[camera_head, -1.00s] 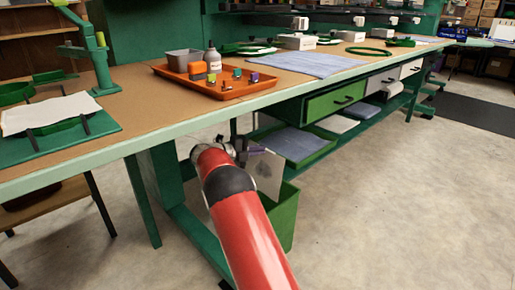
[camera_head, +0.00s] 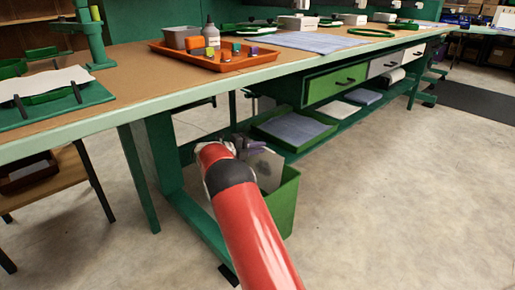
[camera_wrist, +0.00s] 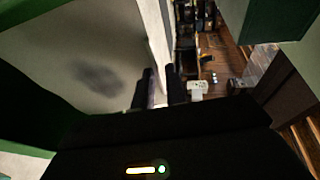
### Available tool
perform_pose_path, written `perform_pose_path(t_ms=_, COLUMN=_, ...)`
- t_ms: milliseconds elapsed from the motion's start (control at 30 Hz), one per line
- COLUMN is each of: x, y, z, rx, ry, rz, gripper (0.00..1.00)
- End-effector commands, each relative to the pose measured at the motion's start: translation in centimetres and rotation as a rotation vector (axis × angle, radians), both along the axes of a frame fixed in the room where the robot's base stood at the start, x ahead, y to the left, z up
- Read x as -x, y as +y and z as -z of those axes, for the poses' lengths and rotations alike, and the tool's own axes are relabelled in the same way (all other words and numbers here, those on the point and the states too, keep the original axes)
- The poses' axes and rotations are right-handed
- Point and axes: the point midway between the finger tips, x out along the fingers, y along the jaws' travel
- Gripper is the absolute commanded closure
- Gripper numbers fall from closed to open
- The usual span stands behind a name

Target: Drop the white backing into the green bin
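The white backing is a pale, flat sheet (camera_head: 262,168) hanging at the end of my red arm in the head view. In the wrist view the backing (camera_wrist: 60,55) fills the upper left, with a dark smudge or shadow on it. My gripper (camera_head: 246,146) is partly hidden behind the arm. Its dark fingertips (camera_wrist: 161,82) are close together at the sheet's bright edge and appear to pinch it. The green bin (camera_head: 284,203) stands on the floor below the bench. The sheet's lower part overlaps the bin's opening; its depth inside is unclear, and my arm hides the bin's left side.
The bench (camera_head: 130,102) runs above and behind the bin. An orange tray (camera_head: 215,62) with small items sits on it. A low shelf holds a green tray (camera_head: 293,130), with a green drawer (camera_head: 335,84) above. Open floor (camera_head: 400,200) lies to the right.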

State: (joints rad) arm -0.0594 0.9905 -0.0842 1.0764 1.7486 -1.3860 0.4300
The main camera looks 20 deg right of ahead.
Motion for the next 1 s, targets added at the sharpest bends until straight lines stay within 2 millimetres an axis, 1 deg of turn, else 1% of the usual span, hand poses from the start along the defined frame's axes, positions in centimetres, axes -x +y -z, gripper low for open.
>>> perform_pose_path(t_ms=33, x=0.0, y=0.0, z=0.0, rx=0.000, ry=0.000, rz=0.000, gripper=0.80)
perform_pose_path(t_ms=100, x=0.0, y=0.0, z=0.0, rx=0.000, ry=0.000, rz=0.000, gripper=0.71)
perform_pose_path(t_ms=367, x=0.0, y=0.1, z=0.0, rx=0.000, ry=0.000, rz=0.000, gripper=0.70)
perform_pose_path(t_ms=433, x=0.0, y=0.4, z=-0.1, rx=0.000, ry=0.000, rz=-0.001, gripper=0.70)
perform_pose_path(t_ms=567, x=0.1, y=2.1, z=-0.4, rx=-0.001, ry=0.000, rz=-0.004, gripper=0.70)
perform_pose_path(t_ms=700, x=0.3, y=4.5, z=-0.8, rx=0.000, ry=0.000, rz=-0.003, gripper=0.70)
perform_pose_path(t_ms=800, x=0.5, y=6.0, z=-1.1, rx=0.000, ry=0.000, rz=-0.002, gripper=0.70)
perform_pose_path(t_ms=900, x=0.6, y=7.1, z=-1.2, rx=0.000, ry=0.000, rz=-0.002, gripper=0.70)
perform_pose_path(t_ms=1000, x=0.7, y=7.6, z=-1.3, rx=0.000, ry=0.000, rz=0.000, gripper=0.70)
